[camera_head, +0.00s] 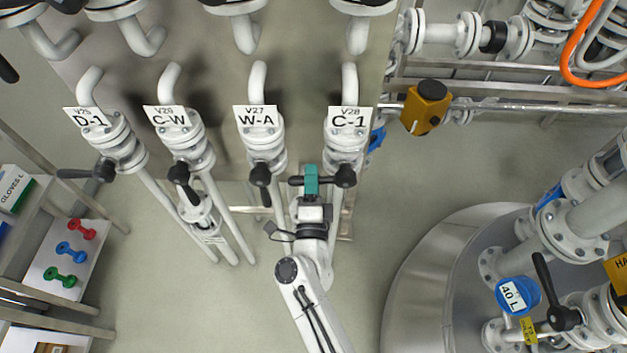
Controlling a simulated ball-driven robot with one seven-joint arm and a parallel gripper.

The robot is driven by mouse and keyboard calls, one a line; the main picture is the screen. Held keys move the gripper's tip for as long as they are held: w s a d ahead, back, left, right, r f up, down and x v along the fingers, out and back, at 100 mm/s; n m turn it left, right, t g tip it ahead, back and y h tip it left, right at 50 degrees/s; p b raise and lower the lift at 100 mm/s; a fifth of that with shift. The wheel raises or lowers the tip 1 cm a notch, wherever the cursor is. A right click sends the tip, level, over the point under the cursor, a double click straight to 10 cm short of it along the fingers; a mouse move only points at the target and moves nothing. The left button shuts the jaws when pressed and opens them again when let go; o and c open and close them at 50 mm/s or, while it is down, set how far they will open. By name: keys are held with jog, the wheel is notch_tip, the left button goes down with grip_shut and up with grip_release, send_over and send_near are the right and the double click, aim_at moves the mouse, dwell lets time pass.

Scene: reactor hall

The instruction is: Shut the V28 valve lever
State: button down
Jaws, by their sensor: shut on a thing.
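The V28 valve (343,150) hangs on a white vertical pipe, below a sign reading V28 C-1 (350,117). Its black lever (328,181) runs left from a round hub, across the line of the pipe. My gripper (311,180), with teal fingers, reaches up from below and is shut on the lever left of the hub. The fingers hide part of the lever; a short black end shows on their left.
The V27 valve (267,150), with its black lever (262,180) pointing down, is close left of my gripper. V26 (187,140) and V25 (120,142) stand further left. A yellow box (426,107) is at upper right. A big steel vessel (440,270) stands right.

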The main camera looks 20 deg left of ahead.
jog(key=shift+a+r+m, duration=0.2)
jog(key=shift+r+m, duration=0.3)
jog(key=shift+r, duration=0.15)
jog(key=c, duration=1)
grip_release()
jog(key=shift+d+f, duration=0.1)
jog(key=shift+d, duration=0.05)
jog(key=shift+f, duration=0.1)
jog(key=shift+s+d, duration=0.1)
jog(key=shift+s, duration=0.05)
jog(key=v, duration=1)
jog(key=shift+s, duration=0.25)
